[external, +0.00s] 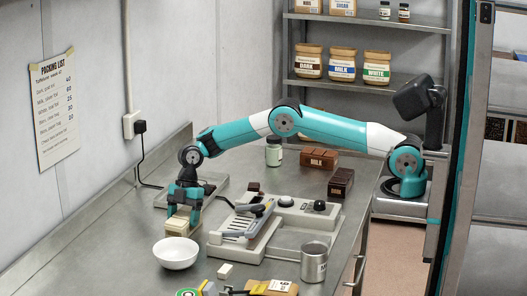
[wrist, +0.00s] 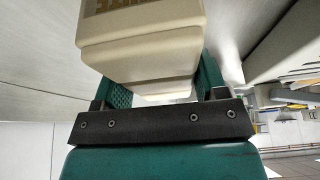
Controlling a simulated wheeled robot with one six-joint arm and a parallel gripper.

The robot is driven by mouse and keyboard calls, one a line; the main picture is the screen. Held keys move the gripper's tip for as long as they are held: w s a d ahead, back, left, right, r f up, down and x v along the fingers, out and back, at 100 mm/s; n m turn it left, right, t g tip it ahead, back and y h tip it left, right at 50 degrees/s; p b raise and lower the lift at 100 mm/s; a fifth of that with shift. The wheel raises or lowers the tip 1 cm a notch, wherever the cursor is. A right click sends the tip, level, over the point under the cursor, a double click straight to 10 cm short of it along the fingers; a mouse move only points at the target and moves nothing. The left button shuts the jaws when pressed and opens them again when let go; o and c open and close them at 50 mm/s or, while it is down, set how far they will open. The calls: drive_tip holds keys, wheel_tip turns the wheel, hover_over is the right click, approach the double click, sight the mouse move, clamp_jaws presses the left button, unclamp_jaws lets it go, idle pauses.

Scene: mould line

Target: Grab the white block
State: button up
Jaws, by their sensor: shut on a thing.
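The white block (external: 176,226) is a cream-white chocolate block at the left of the bench in the external view. In the wrist view the white block (wrist: 140,48) fills the upper middle, with part of brown lettering on it. My gripper (external: 183,212) points down over the block and is shut on it. In the wrist view the teal fingers of my gripper (wrist: 160,85) lie on both sides of the block. I cannot tell whether the block touches the bench or is slightly raised.
A white bowl (external: 176,254) stands just in front of the block. A grey moulding machine (external: 262,232) is to the right, with a metal cup (external: 314,262) near it. Brown (external: 319,158) and dark (external: 341,182) blocks lie farther back. A flat grey plate (external: 205,188) lies behind my gripper.

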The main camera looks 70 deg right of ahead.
sight(183, 215)
drive_tip(key=shift+r, duration=0.2)
drive_tip(key=shift+r, duration=0.55)
wheel_tip(183, 215, up, 19)
drive_tip(key=p, duration=0.8)
drive_tip(key=shift+f, duration=0.15)
